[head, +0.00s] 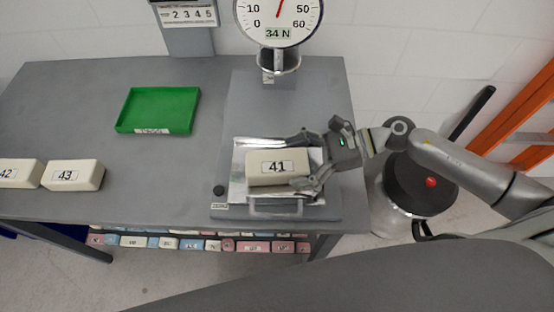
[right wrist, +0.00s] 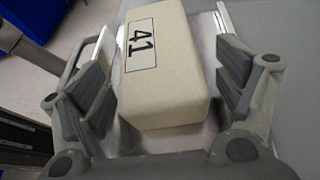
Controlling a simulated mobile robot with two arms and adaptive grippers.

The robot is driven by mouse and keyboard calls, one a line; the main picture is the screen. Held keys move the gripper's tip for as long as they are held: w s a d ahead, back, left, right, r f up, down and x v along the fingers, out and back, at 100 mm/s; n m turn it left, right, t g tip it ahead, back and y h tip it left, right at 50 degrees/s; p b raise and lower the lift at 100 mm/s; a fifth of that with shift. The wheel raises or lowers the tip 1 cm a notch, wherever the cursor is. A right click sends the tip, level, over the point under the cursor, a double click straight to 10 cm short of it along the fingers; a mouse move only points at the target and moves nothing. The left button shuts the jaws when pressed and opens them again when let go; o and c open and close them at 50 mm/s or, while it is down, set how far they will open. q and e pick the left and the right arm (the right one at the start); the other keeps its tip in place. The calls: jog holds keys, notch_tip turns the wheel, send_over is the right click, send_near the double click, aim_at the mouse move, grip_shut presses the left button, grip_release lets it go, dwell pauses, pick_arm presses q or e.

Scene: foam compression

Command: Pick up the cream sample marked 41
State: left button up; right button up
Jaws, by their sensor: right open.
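The cream sample marked 41 (head: 262,176) is a block lying on the metal plate of the press, label up. It also fills the middle of the right wrist view (right wrist: 168,75). My right gripper (head: 302,161) comes in from the right, open, with one finger on the far side and one on the near side of the block's right end. In the right wrist view the finger pads (right wrist: 165,88) stand either side of the block, and gaps show between pads and block. My left gripper is not in view.
The press (head: 240,110) has a dial reading 34 N above the block. A green tray (head: 160,109) lies at the back left of the grey table (head: 60,95). Cream samples 42 (head: 17,172) and 43 (head: 73,174) lie at the left. Several coloured blocks sit on a shelf below.

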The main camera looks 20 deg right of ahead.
jog(key=shift+x, duration=1.25)
jog(key=c, duration=0.7)
jog(key=shift+r, duration=0.1)
jog(key=shift+c, duration=0.2)
